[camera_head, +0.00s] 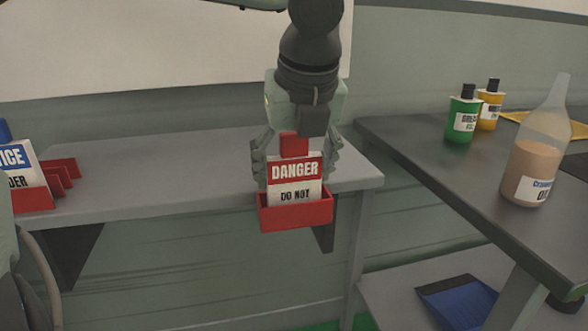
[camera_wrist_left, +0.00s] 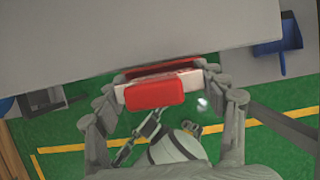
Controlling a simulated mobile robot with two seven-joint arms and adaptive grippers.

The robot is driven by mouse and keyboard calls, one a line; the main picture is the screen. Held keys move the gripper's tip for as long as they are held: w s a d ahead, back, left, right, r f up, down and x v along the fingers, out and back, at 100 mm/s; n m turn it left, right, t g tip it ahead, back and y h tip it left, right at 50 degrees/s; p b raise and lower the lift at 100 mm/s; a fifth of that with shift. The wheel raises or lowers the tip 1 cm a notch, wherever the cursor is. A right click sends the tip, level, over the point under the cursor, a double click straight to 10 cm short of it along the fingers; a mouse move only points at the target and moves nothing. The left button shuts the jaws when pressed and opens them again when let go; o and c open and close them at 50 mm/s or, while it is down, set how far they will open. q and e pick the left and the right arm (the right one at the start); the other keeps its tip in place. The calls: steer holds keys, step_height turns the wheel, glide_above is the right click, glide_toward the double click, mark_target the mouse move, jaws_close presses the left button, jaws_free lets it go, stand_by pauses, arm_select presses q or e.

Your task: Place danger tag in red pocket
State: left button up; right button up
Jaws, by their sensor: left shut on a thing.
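The danger tag (camera_head: 295,182) is a white and red card with a red block on top, reading "DANGER DO NOT". It stands upright at the front edge of the grey shelf. The red pocket (camera_head: 296,216) is an open-topped box at that edge, and its front wall hides the tag's lower end. My left gripper (camera_head: 296,162) is above the pocket, shut on the tag with a finger at each side. In the left wrist view, the tag's red top (camera_wrist_left: 155,94) is between the fingers, with part of the red pocket (camera_wrist_left: 160,69) behind it. My right gripper is not in view.
A service tag (camera_head: 16,172) sits in a red holder at the left, beside empty red slots (camera_head: 62,180). On the dark table (camera_head: 440,160) at the right stand a green bottle (camera_head: 462,115), a yellow bottle (camera_head: 490,105) and a clear bottle (camera_head: 538,150). A blue dustpan (camera_head: 460,302) lies below.

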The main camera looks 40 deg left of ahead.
arm_select(q)
steer(key=shift+f, duration=0.1)
steer(key=o, duration=1.2)
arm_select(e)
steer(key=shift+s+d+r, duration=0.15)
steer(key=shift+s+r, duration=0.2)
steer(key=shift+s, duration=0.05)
arm_select(q)
steer(key=shift+r, duration=0.2)
steer(key=shift+r+p, duration=0.2)
steer(key=shift+p, duration=0.25)
steer(key=v, duration=1.1)
steer(key=shift+d+r+b, duration=0.15)
steer(key=shift+r+b, duration=0.1)
steer(key=shift+b, duration=0.1)
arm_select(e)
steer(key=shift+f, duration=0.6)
arm_select(q)
steer(key=shift+s, duration=0.15)
